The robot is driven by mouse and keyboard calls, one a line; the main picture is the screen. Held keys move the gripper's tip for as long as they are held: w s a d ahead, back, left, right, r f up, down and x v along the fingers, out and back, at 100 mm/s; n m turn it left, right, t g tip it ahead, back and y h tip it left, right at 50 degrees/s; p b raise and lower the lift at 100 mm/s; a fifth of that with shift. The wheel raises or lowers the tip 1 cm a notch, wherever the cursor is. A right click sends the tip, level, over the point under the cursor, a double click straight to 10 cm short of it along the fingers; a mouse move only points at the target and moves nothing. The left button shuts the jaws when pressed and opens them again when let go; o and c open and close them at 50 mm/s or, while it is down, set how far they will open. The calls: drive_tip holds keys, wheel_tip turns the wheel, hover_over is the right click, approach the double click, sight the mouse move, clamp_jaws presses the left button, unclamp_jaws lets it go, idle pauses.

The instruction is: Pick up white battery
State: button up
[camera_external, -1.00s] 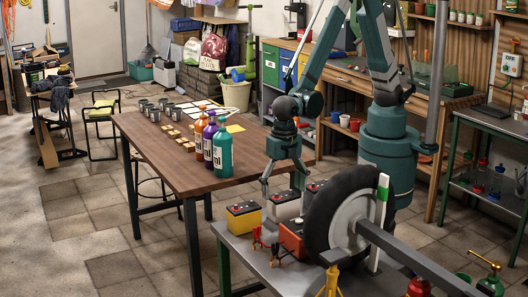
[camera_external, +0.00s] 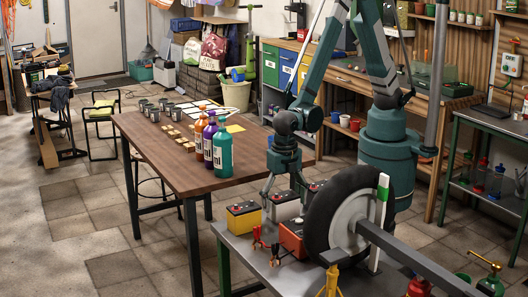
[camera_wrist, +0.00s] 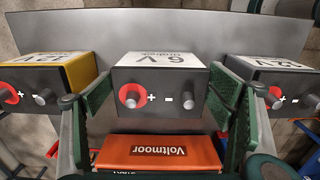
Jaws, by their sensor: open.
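The white battery (camera_external: 284,208) stands on the metal bench, partly behind my gripper in the external view. In the wrist view the white battery (camera_wrist: 160,66) is in the middle, with a white top marked 6 V, a dark front and two terminals. My gripper (camera_external: 284,193) is open and points down over it. In the wrist view my gripper (camera_wrist: 161,98) has one green-padded finger on each side of the battery. Whether either finger touches it, I cannot tell.
A yellow battery (camera_external: 243,216) stands left of the white one. Another white-topped battery (camera_wrist: 272,75) is to its right in the wrist view. A large wheel (camera_external: 338,215) stands close on the right.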

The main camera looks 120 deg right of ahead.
sight(284, 196)
drive_tip(key=shift+c, duration=0.2)
drive_tip(key=c, duration=1.6)
drive_tip(key=shift+r, duration=0.2)
drive_tip(key=shift+r+p, duration=1.05)
drive_tip(key=shift+r, duration=3.8)
